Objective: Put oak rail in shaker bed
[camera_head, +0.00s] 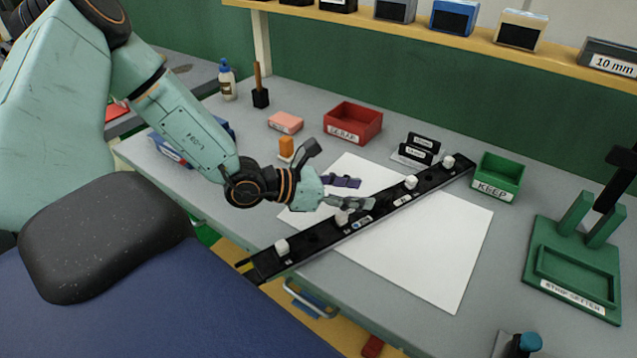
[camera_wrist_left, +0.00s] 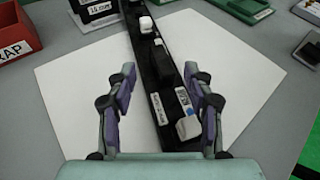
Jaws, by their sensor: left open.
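A long dark rail (camera_head: 320,233) with several white clips lies diagonally across a white sheet, its near end reaching the bench's front edge. It also shows in the left wrist view (camera_wrist_left: 152,62), with a label and a white clip (camera_wrist_left: 187,127) close to me. No piece looks plainly like oak. My left gripper (camera_head: 358,192) is open over the rail's middle; in the left wrist view (camera_wrist_left: 162,75) its fingers stand on either side of the rail, with nothing gripped. A green fixture (camera_head: 572,262) with two uprights stands at right; I cannot tell whether it is the shaker bed. My right gripper is not in view.
A red bin (camera_head: 353,122) stands behind the sheet, and a green KEEP bin (camera_head: 499,172) stands by the rail's far end. Small black labelled blocks (camera_head: 418,148) stand between them. The white sheet (camera_head: 440,245) is clear right of the rail. A shelf (camera_head: 400,27) runs above the back.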

